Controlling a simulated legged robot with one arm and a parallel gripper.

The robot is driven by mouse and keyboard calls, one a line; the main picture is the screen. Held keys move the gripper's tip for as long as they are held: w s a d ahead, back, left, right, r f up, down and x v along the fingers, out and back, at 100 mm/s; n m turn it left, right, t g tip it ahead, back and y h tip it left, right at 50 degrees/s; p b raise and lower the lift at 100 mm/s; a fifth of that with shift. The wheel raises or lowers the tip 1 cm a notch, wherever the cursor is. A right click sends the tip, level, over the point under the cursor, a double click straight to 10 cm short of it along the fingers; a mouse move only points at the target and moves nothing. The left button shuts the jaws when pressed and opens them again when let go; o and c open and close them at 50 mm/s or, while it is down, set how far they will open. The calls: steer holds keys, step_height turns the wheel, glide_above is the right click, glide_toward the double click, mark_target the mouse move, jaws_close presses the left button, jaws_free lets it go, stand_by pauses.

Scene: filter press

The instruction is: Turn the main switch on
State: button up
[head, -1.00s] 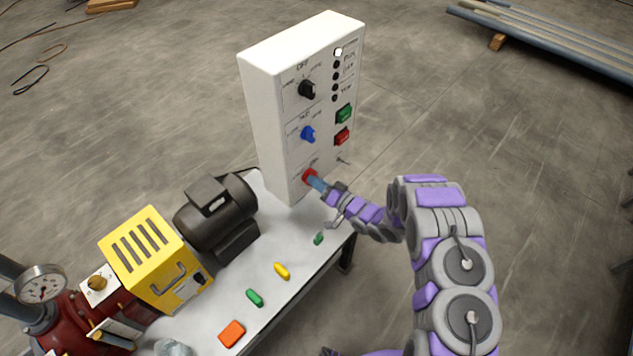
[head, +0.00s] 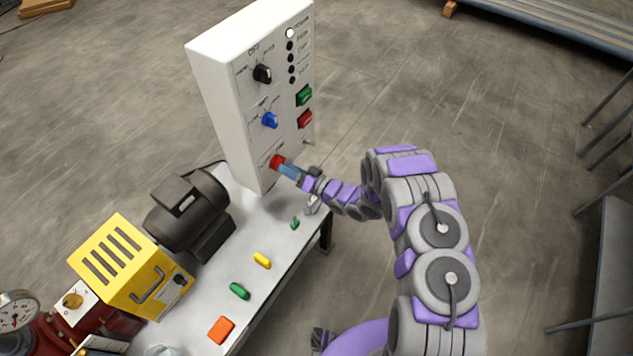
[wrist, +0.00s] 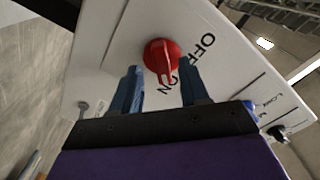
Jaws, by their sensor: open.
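The main switch (head: 276,161) is a red rotary knob low on the front of the white control box (head: 222,98). In the wrist view the red knob (wrist: 161,57) shows between OFF and ON labels, with its handle pointing down in the picture toward the gap between the fingers. My gripper (head: 284,168) is at the knob, its blue fingers open. In the wrist view the fingers of my gripper (wrist: 161,82) stand either side of the knob's handle, with visible gaps. I cannot tell whether either finger touches it.
Above the switch are a blue knob (head: 270,120), a black knob (head: 262,74), a green button (head: 304,95) and a red button (head: 305,119). One indicator light (head: 290,33) is white. The table (head: 205,290) holds a black motor (head: 188,208), a yellow housing (head: 132,268) and small coloured pieces.

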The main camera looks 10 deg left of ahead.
steer(key=v, duration=1.5)
steer(key=shift+d+b, duration=0.3)
steer(key=shift+b, duration=0.1)
steer(key=shift+s, duration=0.1)
